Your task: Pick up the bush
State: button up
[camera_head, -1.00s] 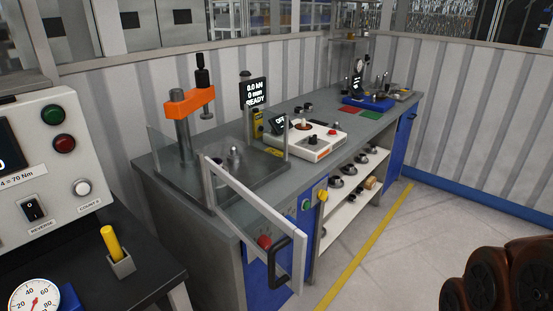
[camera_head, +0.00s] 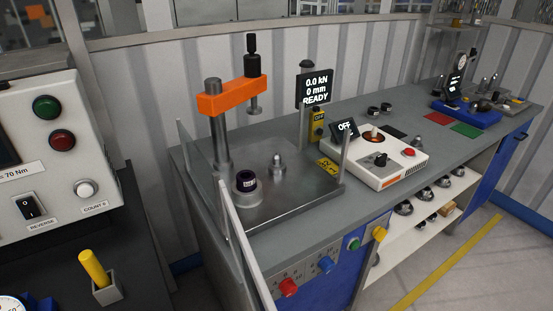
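I cannot tell for certain which part is the bush. A short dark ring-shaped part with a light band (camera_head: 246,181) stands on the press's metal plate (camera_head: 300,205), left of a silver stepped post (camera_head: 278,165). Two small dark rings, a left one (camera_head: 373,111) and a right one (camera_head: 386,107), sit on the grey bench top behind the white heater unit (camera_head: 392,165). The heater, with its display reading OFF, has a glowing round spot with a small post (camera_head: 374,137). My gripper is not in view.
The orange-armed press (camera_head: 232,97) stands over the plate, with a guard frame (camera_head: 243,245) at the front left. A control panel (camera_head: 50,160) and yellow-handled tool (camera_head: 93,268) are at left. Shelves with several rings (camera_head: 425,195) lie below the bench. Floor (camera_head: 480,265) is clear at right.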

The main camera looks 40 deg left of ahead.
aim_at(246, 182)
jog(key=z, duration=0.05)
jog(key=i, duration=1.65)
jog(key=u, duration=3.95)
jog(key=i, duration=0.5)
jog(key=u, duration=0.15)
